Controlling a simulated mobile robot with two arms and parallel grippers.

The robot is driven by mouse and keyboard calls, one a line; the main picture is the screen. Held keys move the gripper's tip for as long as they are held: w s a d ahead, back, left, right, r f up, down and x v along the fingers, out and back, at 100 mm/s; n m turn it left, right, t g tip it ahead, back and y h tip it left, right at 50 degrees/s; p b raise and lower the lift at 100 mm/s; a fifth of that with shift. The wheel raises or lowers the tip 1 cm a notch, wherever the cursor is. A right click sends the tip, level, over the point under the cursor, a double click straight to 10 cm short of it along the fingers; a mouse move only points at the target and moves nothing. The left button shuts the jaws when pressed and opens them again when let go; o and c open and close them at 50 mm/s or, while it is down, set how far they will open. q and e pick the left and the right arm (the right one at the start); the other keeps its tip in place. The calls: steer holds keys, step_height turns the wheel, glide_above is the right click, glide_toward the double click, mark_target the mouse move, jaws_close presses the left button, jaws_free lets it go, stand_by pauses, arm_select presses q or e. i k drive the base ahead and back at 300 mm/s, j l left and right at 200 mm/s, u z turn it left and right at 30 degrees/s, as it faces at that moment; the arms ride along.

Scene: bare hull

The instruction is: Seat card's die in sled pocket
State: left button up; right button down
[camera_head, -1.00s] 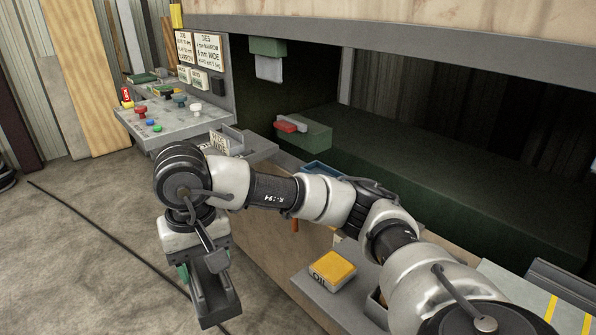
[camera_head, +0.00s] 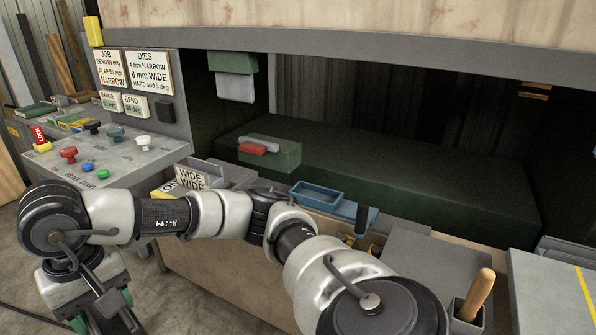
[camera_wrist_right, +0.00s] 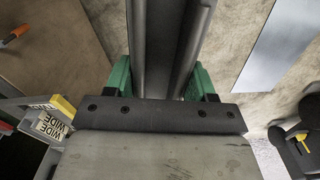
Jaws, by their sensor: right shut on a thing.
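My right gripper (camera_head: 108,312) hangs at the lower left of the head view, partly cut off by the bottom edge. Its green fingers are shut on a dark grooved metal die (camera_wrist_right: 165,45), seen from above in the right wrist view. No width label shows on this die. The job card (camera_head: 124,70) on the press reads NARROW, and the dies card (camera_head: 153,72) reads 4 mm narrow, 8 mm wide. Labels reading WIDE (camera_head: 191,178) stand on grey parts left of the press opening. I cannot make out the sled pocket for certain. My left gripper is not in view.
A control panel (camera_head: 110,157) with coloured knobs stands at the left. A green block (camera_head: 270,155) with a red and grey piece sits in the press opening. A blue tray (camera_head: 316,195) lies on the front ledge. A wooden-handled tool (camera_head: 480,290) stands at the lower right.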

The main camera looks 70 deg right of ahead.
mark_target(312, 196)
steer(key=i+z, duration=0.3)
steer(key=z, duration=0.25)
steer(key=i+z, duration=0.15)
steer(key=z, duration=0.3)
steer(key=i+l+z, duration=0.1)
steer(key=z, duration=0.4)
steer(key=i+z, duration=0.2)
steer(key=z, duration=0.25)
steer(key=i+j+z, duration=0.1)
steer(key=z, duration=0.4)
steer(key=i+l+z, duration=0.1)
steer(key=i+z, duration=0.15)
steer(key=i, duration=0.25)
steer(key=u, duration=1.2)
